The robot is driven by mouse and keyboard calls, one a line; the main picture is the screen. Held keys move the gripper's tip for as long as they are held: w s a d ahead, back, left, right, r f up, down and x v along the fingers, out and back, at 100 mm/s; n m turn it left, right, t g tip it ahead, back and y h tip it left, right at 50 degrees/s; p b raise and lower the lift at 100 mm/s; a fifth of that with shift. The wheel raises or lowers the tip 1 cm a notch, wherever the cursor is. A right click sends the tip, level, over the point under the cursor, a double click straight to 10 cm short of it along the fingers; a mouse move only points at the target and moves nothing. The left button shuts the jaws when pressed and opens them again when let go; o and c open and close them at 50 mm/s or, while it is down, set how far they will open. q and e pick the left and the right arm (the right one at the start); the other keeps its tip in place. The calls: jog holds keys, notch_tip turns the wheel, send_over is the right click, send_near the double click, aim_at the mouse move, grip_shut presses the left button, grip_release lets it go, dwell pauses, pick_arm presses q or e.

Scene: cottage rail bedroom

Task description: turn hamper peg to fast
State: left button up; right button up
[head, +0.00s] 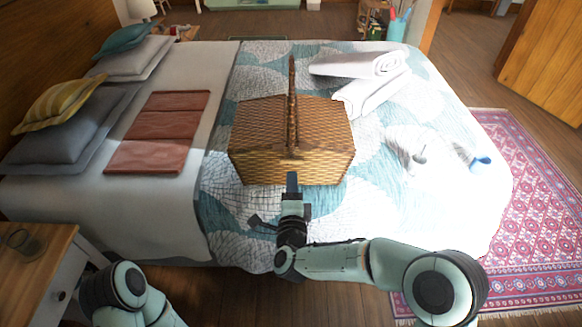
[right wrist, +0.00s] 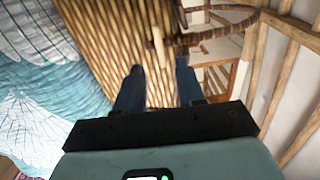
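The wicker hamper (head: 255,125), with a tall handle (head: 292,85), stands shut on the bed. Its woven side (right wrist: 100,35) fills much of the right wrist view. A pale wooden peg (right wrist: 158,48) shows there against the wicker, with a brown curved band beside it. My right gripper (head: 277,198) is in front of the hamper's near side. In the right wrist view its two dark fingers (right wrist: 158,80) are apart, with the peg beyond and between their tips. No grip on the peg shows. The peg is not discernible in the head view. My left gripper is out of view.
The bed (head: 240,225) carries rolled white towels (head: 365,75) behind the hamper, a folded reddish cloth (head: 158,130) and pillows (head: 60,130) at left. A bedside table (head: 30,265) is at lower left. A patterned rug (head: 540,190) lies at right.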

aim_at(292, 163)
jog(key=w, duration=0.6)
jog(key=shift+w, duration=0.4)
grip_shut()
